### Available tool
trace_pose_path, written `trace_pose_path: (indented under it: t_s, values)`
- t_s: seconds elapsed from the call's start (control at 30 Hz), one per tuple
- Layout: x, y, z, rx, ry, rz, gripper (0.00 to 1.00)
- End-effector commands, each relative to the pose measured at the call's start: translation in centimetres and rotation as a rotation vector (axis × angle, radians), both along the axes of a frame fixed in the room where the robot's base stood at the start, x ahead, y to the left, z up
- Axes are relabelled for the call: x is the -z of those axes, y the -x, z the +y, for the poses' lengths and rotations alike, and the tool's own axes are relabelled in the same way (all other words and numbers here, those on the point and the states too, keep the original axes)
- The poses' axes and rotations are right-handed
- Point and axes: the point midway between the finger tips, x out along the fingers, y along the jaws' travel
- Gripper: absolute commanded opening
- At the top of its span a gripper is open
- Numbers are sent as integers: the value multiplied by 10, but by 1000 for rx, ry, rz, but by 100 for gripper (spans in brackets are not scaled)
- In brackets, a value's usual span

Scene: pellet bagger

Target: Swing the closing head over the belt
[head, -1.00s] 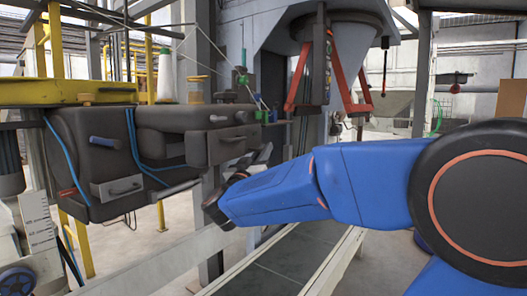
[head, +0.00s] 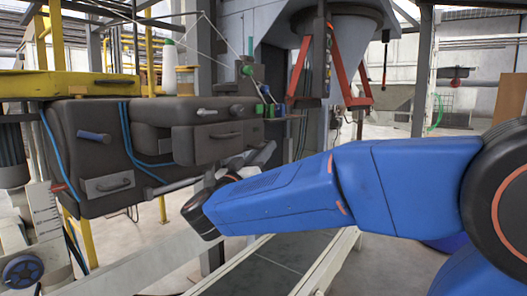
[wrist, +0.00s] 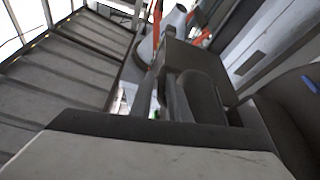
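The closing head (head: 150,150) is a bulky dark grey machine with blue cables and several handles. It hangs under a yellow beam (head: 70,85) at the left of the head view, its right end near the belt's line. The belt (head: 280,262) is a dark strip between pale rails, low in the middle. My gripper (head: 250,160) is at the end of my blue arm, close by the closing head's lower right side. Whether it touches is unclear. In the wrist view dark gripper parts (wrist: 190,95) fill the middle; the fingertips and any grip cannot be made out.
A white bottle (head: 168,70) and a yellowish spool (head: 186,80) sit on top of the closing head. Yellow posts (head: 83,240) stand at left. Open floor shows right of the belt.

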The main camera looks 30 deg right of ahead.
Motion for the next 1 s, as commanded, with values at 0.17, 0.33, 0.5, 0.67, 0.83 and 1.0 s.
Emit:
trace_pose_path:
  t_s: [0.17,0.33,0.5,0.67,0.83,1.0]
  values:
    - [-3,1,0,-1,1,-7,17]
    - [-3,1,0,-2,1,-7,17]
    - [0,4,7,-5,1,-6,17]
    - [8,13,22,-7,1,-5,17]
    - [16,24,41,-7,0,-4,17]
    - [26,35,58,-6,0,-2,17]
